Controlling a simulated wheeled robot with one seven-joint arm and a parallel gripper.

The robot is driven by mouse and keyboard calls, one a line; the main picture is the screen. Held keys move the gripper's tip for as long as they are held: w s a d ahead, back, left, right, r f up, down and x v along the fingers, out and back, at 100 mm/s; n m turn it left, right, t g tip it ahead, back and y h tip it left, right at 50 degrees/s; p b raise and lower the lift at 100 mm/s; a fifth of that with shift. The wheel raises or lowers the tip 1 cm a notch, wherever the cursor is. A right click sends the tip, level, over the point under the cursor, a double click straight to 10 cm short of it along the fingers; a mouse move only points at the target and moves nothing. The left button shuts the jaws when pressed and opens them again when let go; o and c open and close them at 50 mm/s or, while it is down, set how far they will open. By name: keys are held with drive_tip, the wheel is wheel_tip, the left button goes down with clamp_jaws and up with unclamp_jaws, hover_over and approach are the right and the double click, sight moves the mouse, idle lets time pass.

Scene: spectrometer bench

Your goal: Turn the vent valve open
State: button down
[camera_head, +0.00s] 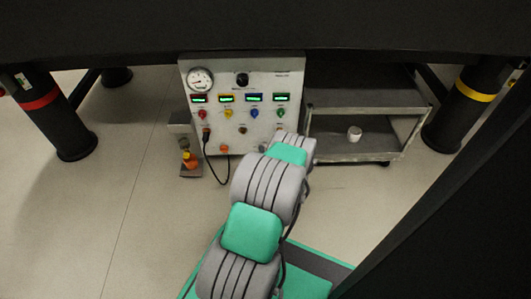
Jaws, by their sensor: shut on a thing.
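A light grey control panel (262,69) stands upright under the dark bench. It has a round gauge (200,79), a black knob (242,79), several lit displays and a row of small coloured knobs. I cannot tell from this view which fitting is the vent valve. My grey and green arm reaches up toward the panel's lower right part and covers some of it. My gripper is hidden behind the arm's far links, so its jaws and what they touch do not show.
A black cable (207,160) hangs from the panel. A small stand with an orange and yellow object (189,160) is left of it. A cart (340,149) with a white cup (354,133) stands right. Thick bench legs (62,130) flank the area. Floor at left is clear.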

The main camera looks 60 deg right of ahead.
drive_tip(key=shift+s+d+m+t, duration=0.2)
drive_tip(key=shift+m+t, duration=0.25)
drive_tip(key=shift+m, duration=0.2)
drive_tip(key=shift+s+d+m+t, duration=0.15)
drive_tip(key=shift+m+t, duration=0.3)
drive_tip(key=shift+m, duration=0.2)
drive_tip(key=c, duration=1.3)
unclamp_jaws()
drive_tip(key=shift+o, duration=1.3)
drive_tip(key=shift+w+a+f, duration=0.1)
drive_tip(key=shift+w+a, duration=0.05)
drive_tip(key=shift+a, duration=0.05)
drive_tip(key=p+v, duration=0.3)
drive_tip(key=v, duration=0.4)
drive_tip(key=shift+s+a, duration=0.2)
drive_tip(key=shift+s, duration=0.1)
